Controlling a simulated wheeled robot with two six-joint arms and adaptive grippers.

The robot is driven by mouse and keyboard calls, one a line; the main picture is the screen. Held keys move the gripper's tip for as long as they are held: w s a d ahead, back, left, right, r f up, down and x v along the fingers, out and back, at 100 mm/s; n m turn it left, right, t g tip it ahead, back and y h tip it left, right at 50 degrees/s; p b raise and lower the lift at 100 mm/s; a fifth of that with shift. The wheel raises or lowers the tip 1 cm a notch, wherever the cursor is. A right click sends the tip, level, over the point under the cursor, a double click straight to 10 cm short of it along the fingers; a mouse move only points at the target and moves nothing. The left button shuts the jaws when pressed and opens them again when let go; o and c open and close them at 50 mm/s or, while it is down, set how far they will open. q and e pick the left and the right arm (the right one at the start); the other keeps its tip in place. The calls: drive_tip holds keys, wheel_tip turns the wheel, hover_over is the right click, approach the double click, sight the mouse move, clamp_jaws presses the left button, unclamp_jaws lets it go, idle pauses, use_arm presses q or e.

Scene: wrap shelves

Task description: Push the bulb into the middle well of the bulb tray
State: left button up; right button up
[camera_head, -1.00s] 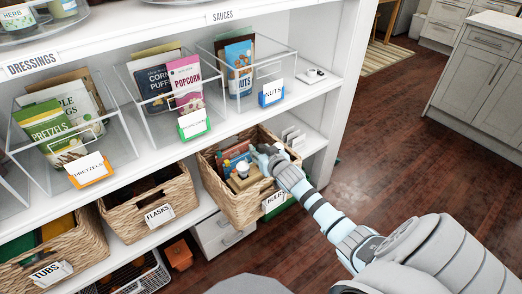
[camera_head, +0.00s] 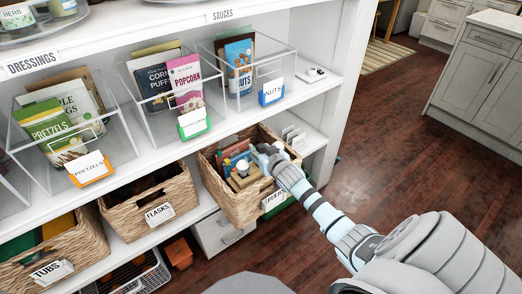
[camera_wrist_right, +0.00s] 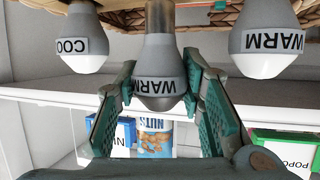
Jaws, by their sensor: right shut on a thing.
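My right gripper (camera_head: 262,158) reaches into the woven basket at the right end of the lower shelf. In the right wrist view, which looks upside down, its green padded fingers (camera_wrist_right: 160,100) are shut on a grey bulb marked WARM (camera_wrist_right: 160,60). A bulb marked COOL (camera_wrist_right: 83,40) and another marked WARM (camera_wrist_right: 265,40) sit on either side, closer to the tray. In the head view, a white-topped bulb (camera_head: 243,168) shows in the basket. The middle well is hidden. My left gripper is out of view.
The woven basket (camera_head: 236,207) has books or boxes at its back. A FLASKS basket (camera_head: 150,205) stands to its left. The shelf above holds clear bins, with a NUTS bin (camera_head: 262,75) above the basket. A white shelf side panel is to the right.

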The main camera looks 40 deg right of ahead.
drive_tip(key=shift+f+b, duration=0.9)
drive_tip(key=shift+f, duration=0.55)
drive_tip(key=o, duration=1.1)
drive_tip(key=v, duration=1.2)
